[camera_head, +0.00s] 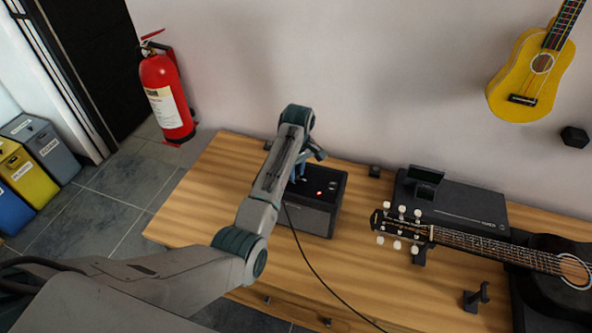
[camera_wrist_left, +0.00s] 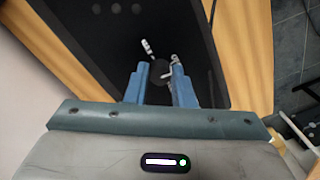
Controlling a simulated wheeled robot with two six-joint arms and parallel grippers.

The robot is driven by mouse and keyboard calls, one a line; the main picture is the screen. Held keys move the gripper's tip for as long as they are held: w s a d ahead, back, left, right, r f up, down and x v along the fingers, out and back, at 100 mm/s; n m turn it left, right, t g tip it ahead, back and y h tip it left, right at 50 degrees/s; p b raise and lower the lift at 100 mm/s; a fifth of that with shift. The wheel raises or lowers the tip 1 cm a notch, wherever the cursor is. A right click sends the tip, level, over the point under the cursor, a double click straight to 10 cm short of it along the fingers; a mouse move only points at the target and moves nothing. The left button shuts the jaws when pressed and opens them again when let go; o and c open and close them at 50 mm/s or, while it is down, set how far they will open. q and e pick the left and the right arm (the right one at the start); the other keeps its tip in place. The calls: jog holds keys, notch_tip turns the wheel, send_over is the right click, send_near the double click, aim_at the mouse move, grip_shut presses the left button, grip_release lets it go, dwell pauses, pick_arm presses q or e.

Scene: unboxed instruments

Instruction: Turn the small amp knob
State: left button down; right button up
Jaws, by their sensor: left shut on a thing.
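The small black amp (camera_head: 308,220) stands on the wooden table, partly hidden behind my left arm. A red light shows on its top. In the left wrist view the dark amp top (camera_wrist_left: 75,30) fills the middle. A round dark knob (camera_wrist_left: 159,70) sits on it between the blue fingers. My left gripper (camera_wrist_left: 160,76) is shut on this knob from above, one finger on each side. In the head view the left gripper (camera_head: 297,174) is over the amp's top, largely covered by the wrist. My right gripper is not in view.
A silver switch (camera_wrist_left: 147,47) is near the fingers. A black cable (camera_head: 320,274) runs across the wooden table (camera_head: 215,190). A red extinguisher (camera_head: 166,95) stands at the left wall.

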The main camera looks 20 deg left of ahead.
pick_arm(q)
jog(key=m, duration=0.8)
jog(key=shift+m, duration=0.4)
jog(key=m, duration=0.4)
jog(key=shift+a+m+t, duration=0.1)
jog(key=shift+m+t, duration=0.2)
jog(key=m, duration=0.4)
jog(key=shift+m, duration=0.3)
jog(key=m, duration=0.3)
jog(key=shift+m, duration=0.3)
jog(key=m, duration=0.4)
jog(key=shift+a, duration=0.1)
jog(key=m, duration=0.5)
jog(key=shift+m, duration=1.9)
